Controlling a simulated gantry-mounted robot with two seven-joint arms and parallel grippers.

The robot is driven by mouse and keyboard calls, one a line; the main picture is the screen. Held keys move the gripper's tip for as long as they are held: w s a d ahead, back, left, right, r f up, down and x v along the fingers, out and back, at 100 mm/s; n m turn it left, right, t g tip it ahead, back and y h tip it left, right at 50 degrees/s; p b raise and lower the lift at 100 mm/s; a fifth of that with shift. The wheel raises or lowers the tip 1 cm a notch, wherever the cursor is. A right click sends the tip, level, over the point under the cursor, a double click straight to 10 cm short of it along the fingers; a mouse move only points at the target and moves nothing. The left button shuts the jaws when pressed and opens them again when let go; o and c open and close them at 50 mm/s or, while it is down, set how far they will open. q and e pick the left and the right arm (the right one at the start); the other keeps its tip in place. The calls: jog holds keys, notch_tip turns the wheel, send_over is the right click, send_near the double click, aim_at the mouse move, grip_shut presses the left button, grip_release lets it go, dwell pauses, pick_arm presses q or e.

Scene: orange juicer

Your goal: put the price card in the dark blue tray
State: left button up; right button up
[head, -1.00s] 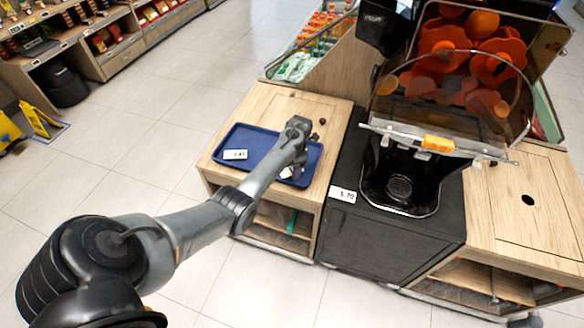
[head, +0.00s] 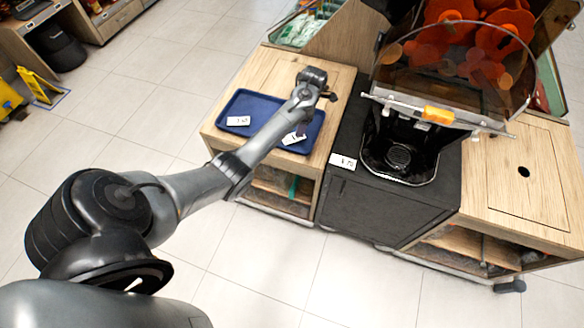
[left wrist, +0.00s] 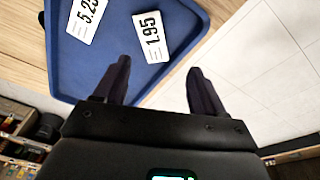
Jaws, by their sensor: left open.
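The dark blue tray (head: 262,104) lies on the wooden counter left of the black cabinet. One white price card (head: 238,121) lies at its left; in the left wrist view this side of things shows a card reading 5.25 (left wrist: 86,18). A second white card (head: 294,138) lies in the tray near its front edge, beside my arm. The left wrist view shows a card reading 1.95 (left wrist: 152,37) flat on the tray (left wrist: 75,68). My left gripper (left wrist: 159,64) is open and empty near this card; in the head view my arm largely hides it. My right gripper is out of view.
A third price card (head: 343,161) is on the black juicer cabinet (head: 375,210), right of the tray. The juicer (head: 400,150) stands close by. Bare counter wood (head: 285,75) shows behind the tray, and open floor lies in front.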

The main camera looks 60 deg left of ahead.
pick_arm(q)
jog(key=s+d+f+m, duration=0.1)
jog(key=d+m, duration=0.1)
jog(key=s+d+f+m, duration=0.1)
jog(key=d+m, duration=0.1)
jog(key=m, duration=0.1)
jog(key=s+d+f+m+y, duration=0.1)
jog(key=d+f+m, duration=0.1)
jog(key=d+m, duration=0.1)
jog(key=shift+s+t, duration=0.35)
jog(key=shift+t, duration=0.05)
jog(key=s+d+m+t, duration=0.1)
jog(key=s+d+m, duration=0.5)
jog(key=d+m, duration=0.25)
jog(key=s+d+m+t, duration=0.2)
jog(key=s+d+m, duration=0.4)
jog(key=d+m, duration=0.25)
jog(key=s+d+r+m+t+h, duration=0.1)
jog(key=s+d+r+m+h, duration=0.1)
jog(key=s+d+r+m, duration=0.3)
jog(key=s+d+m, duration=0.2)
jog(key=d, duration=0.1)
jog(key=shift+s+d+r+h, duration=0.25)
jog(key=shift+d+h, duration=0.05)
jog(key=shift+d, duration=0.1)
jog(key=shift+r, duration=0.15)
